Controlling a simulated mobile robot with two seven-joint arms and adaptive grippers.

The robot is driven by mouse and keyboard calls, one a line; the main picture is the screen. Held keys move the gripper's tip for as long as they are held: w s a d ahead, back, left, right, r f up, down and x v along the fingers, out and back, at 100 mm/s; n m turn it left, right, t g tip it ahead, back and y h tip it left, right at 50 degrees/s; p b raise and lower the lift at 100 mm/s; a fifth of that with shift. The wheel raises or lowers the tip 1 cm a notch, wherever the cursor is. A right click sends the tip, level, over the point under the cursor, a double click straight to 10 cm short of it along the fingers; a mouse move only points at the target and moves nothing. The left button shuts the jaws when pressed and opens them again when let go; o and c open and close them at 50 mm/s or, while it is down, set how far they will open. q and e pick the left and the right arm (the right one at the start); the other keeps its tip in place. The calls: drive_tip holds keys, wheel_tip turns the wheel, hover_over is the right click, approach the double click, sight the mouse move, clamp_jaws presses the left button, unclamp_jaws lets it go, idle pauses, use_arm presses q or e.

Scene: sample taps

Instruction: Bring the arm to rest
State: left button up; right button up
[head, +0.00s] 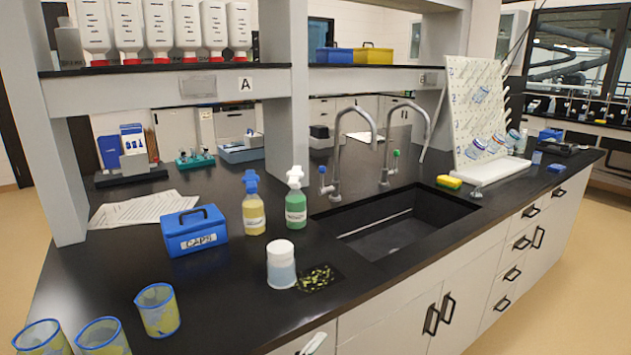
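Neither of my grippers shows clearly in the head view. A small pale piece (314,343) shows at the bottom edge, in front of the counter, and I cannot tell what it is. Two tall grey taps, a left one (336,165) and a right one (387,150), stand behind the black sink (395,228). The left tap has a blue knob and the right one a green knob.
A patterned dark mat (318,279), yellow bottle (253,208), green bottle (295,202) and blue CAPS box (194,231) are near the jar. Several blue-rimmed beakers (158,310) stand front left. A yellow sponge (449,182) and white drying rack (477,105) are by the sink. Shelf posts (300,90) rise behind.

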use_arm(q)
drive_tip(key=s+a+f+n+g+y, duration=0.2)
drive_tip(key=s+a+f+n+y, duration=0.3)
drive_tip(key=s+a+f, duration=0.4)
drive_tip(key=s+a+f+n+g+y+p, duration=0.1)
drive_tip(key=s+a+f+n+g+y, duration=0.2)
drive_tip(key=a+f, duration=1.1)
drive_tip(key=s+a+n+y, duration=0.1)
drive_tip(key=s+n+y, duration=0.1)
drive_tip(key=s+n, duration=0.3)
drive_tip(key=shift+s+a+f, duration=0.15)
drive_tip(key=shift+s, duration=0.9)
